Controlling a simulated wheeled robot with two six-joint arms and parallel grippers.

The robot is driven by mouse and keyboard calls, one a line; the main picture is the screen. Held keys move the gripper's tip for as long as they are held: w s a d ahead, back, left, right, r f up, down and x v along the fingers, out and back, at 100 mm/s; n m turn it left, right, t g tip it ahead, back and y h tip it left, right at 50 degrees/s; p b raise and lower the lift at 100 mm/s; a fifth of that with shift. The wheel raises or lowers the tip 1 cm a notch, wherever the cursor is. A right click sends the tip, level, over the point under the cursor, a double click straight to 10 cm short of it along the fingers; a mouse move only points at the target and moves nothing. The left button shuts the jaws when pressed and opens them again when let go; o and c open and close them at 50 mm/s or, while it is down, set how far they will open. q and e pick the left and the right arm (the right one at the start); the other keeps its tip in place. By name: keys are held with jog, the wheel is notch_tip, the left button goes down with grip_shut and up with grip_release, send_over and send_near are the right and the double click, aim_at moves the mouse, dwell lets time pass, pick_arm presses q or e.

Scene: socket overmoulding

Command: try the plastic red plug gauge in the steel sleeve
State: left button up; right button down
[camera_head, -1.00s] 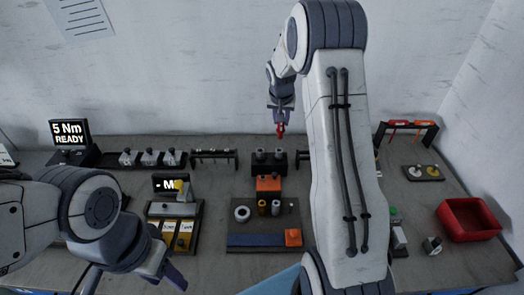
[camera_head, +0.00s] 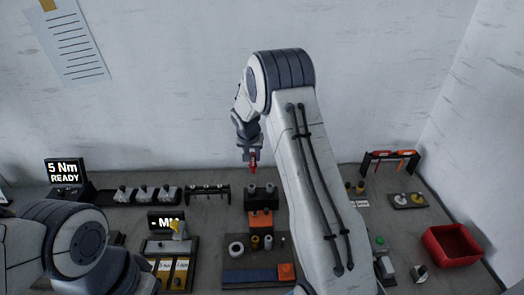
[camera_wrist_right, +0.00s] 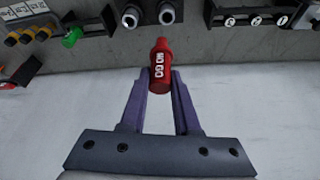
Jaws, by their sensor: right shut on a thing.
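My right gripper (camera_head: 252,154) is shut on the red plug gauge (camera_head: 253,165), which hangs down from the jaws above the back of the bench. In the right wrist view the gauge (camera_wrist_right: 161,58) sits between the two purple fingers and carries white "NO GO" lettering. On the dark tray in the middle stand a pale ring (camera_head: 236,249), a brass-coloured cylinder (camera_head: 255,242) and a greyer cylinder (camera_head: 268,241). I cannot tell for sure which is the steel sleeve. The gauge is apart from all of them. My left gripper is out of view; only its arm shows.
A black block with two posts (camera_head: 262,197) and an orange block (camera_head: 260,220) stand behind the tray (camera_head: 228,268). A red bin (camera_head: 452,246) and a rack with red gauges (camera_head: 390,158) are at the right. Displays and fixtures line the left.

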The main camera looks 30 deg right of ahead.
aim_at(251, 166)
jog(key=shift+w+a, duration=0.15)
jog(key=shift+a, duration=0.25)
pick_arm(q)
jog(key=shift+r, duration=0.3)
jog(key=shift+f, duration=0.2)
pick_arm(e)
jog(key=shift+f, duration=0.1)
jog(key=shift+b, duration=0.35)
pick_arm(q)
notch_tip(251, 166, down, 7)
jog(key=b, duration=0.6)
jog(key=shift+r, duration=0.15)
pick_arm(e)
notch_tip(251, 166, down, 6)
jog(key=shift+f, duration=0.1)
pick_arm(q)
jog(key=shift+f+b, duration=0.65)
jog(key=shift+b, duration=0.2)
dwell(0.3)
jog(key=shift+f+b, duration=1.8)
pick_arm(e)
jog(key=shift+f, duration=1.7)
dwell(0.5)
